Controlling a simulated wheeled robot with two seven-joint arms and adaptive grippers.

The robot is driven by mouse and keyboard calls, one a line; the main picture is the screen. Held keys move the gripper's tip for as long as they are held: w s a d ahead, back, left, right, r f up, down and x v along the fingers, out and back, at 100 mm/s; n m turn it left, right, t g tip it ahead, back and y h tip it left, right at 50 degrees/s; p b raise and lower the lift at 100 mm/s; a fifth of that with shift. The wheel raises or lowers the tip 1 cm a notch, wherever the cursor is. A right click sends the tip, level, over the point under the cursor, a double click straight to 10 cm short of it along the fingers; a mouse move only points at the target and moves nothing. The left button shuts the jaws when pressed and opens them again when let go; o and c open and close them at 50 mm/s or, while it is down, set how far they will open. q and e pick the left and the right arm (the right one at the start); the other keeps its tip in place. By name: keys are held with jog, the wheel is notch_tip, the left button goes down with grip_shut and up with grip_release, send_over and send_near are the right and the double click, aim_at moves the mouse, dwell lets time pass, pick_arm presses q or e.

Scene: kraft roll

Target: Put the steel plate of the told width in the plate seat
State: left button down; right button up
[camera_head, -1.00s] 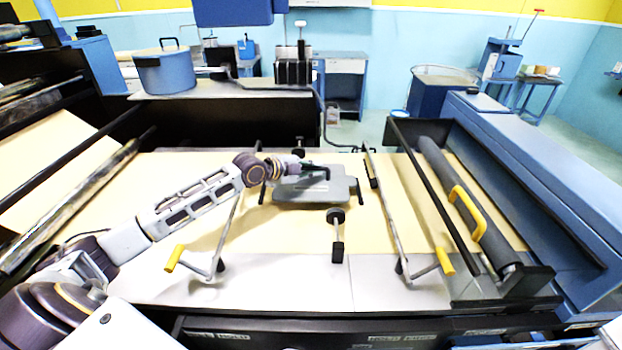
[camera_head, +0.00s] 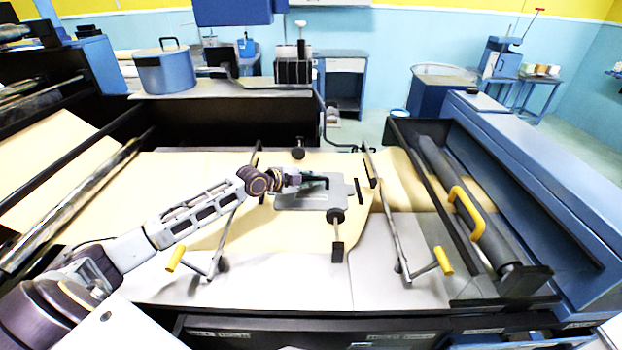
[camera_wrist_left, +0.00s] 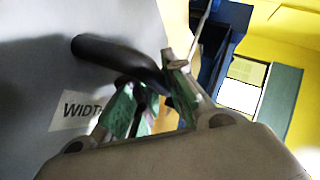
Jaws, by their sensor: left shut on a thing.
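The grey steel plate (camera_head: 322,200) with a black bar handle (camera_head: 318,180) is over the kraft paper at the middle of the bench, lying flat between short black posts (camera_head: 359,190). I cannot tell whether it touches the surface below. My left gripper (camera_head: 296,180) comes from the left and is shut on the handle. In the left wrist view, green-padded fingers (camera_wrist_left: 150,100) close around the black handle (camera_wrist_left: 110,52). A white label reading "WIDTH" (camera_wrist_left: 80,110) shows on the plate; its number is hidden. My right gripper is out of view.
Two crank rods with yellow grips (camera_head: 174,258) (camera_head: 443,260) flank the plate. A black-ended clamp (camera_head: 337,235) stands in front. A roller with a yellow handle (camera_head: 466,212) is at right. Dark upright plates stand in a rack (camera_head: 293,72) behind, near a blue pot (camera_head: 165,73).

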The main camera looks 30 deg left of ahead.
pick_arm(q)
jog(key=shift+r, duration=0.15)
jog(key=c, duration=1.8)
grip_release()
jog(key=shift+f, duration=0.2)
jog(key=o, duration=0.3)
jog(key=shift+o, duration=0.2)
jog(key=shift+r, duration=0.15)
jog(key=shift+s, duration=0.1)
